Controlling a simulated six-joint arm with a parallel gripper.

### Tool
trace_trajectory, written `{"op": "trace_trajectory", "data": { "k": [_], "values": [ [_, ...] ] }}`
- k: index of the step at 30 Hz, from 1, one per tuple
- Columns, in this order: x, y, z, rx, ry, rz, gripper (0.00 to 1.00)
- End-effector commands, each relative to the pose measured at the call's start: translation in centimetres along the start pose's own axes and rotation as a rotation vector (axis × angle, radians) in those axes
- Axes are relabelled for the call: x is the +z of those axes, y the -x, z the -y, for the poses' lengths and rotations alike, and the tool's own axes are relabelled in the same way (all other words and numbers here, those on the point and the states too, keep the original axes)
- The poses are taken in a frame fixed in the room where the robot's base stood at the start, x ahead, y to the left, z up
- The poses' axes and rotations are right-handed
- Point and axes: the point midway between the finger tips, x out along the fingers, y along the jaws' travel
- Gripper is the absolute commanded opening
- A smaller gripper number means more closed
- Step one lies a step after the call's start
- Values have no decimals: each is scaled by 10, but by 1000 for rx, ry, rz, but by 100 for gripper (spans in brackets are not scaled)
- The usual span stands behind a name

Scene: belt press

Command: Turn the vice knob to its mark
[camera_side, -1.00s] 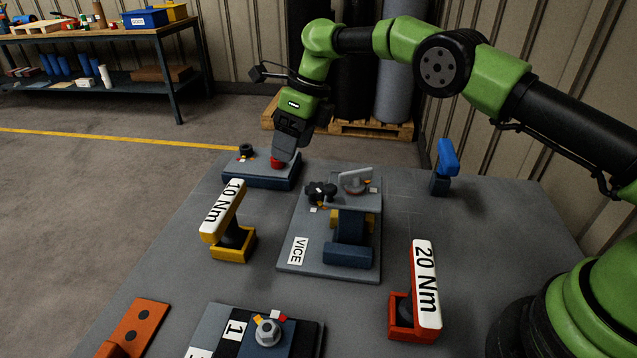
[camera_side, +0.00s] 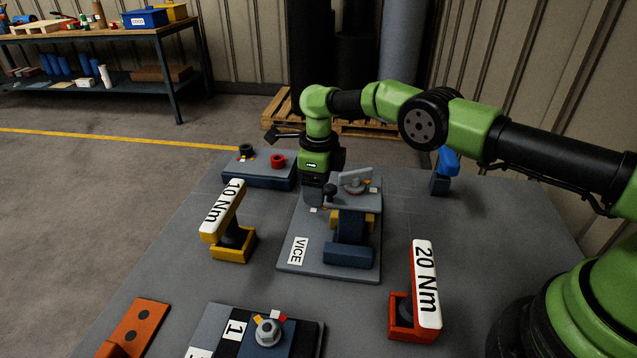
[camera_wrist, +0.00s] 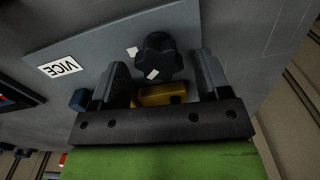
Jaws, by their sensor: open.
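The vice knob (camera_wrist: 158,56) is a black lobed knob on the vice plate (camera_wrist: 80,48). In the wrist view it lies between and just beyond the two fingers of my gripper (camera_wrist: 160,80), which is open. I cannot tell whether a finger touches the knob. Two white marks show beside the knob's rim and on it in the wrist view. In the side view my gripper (camera_side: 316,195) points down over the left part of the vice plate (camera_side: 290,264) and hides most of the knob.
A grey lever-like part (camera_side: 356,181) stands right of my gripper. A block with a red knob (camera_side: 277,160) and a black knob is behind left. The yellow 10 Nm tool (camera_side: 228,225), red 20 Nm tool (camera_side: 420,290) and blue-handled tool (camera_side: 446,160) stand around the vice.

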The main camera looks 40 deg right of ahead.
Motion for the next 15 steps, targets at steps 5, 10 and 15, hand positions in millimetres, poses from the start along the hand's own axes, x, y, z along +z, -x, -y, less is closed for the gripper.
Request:
{"op": "trace_trajectory", "data": {
  "k": [5,10,15],
  "values": [
    [0,-1,0,0,0,1,70],
    [0,-1,0,0,0,1,52],
    [0,-1,0,0,0,1,21]
  ]
}}
